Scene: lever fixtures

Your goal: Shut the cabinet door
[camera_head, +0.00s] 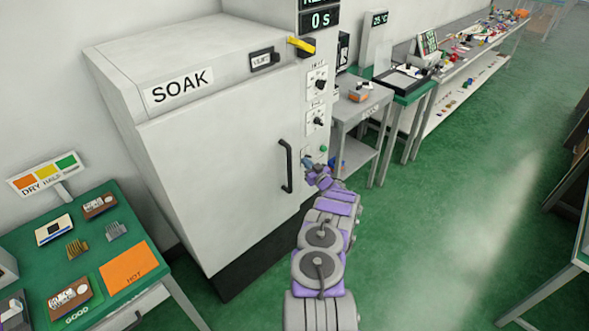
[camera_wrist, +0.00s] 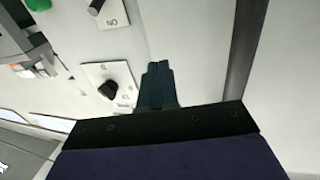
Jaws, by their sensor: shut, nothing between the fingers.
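The white cabinet labelled SOAK (camera_head: 118,62) stands at the left of centre in the head view. Its door (camera_head: 215,150) carries a black upright handle (camera_head: 287,166) near its right edge. The door looks about flush with the front, but I cannot tell whether a small gap remains. My gripper (camera_head: 308,161) is shut and empty, just right of the handle, before the control panel. In the wrist view its fingers (camera_wrist: 157,70) are together against the pale panel.
The control panel has a yellow lever (camera_head: 300,46) and knobs (camera_head: 318,84); a knob also shows in the wrist view (camera_wrist: 108,90). A green-topped table (camera_head: 165,275) stands at lower left. A grey side table (camera_head: 347,110) stands beyond the cabinet. Green floor (camera_head: 440,240) is clear at right.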

